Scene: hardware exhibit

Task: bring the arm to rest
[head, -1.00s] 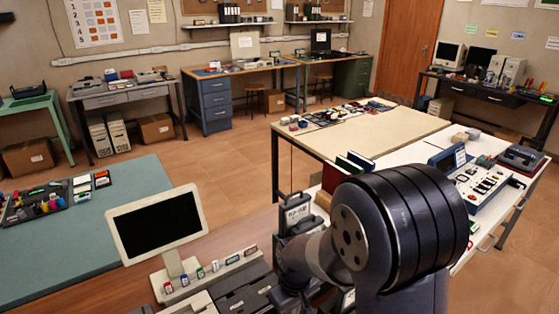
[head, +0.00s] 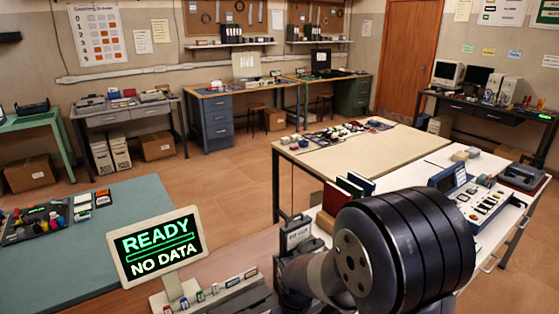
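My arm (head: 400,250) fills the lower right in the head view, with a large dark ribbed joint facing up. Its lighter link runs left and down from that joint, over the near bench. My gripper is not visible; the arm or the picture's lower edge hides it. I cannot tell whether it holds anything.
A small white-framed screen (head: 156,245) at the lower left reads "READY" and "NO DATA". A dark labelled case (head: 297,236) and red and dark upright books (head: 345,192) stand close to my arm. A blue console (head: 462,187) lies right. Floor (head: 225,180) is open beyond.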

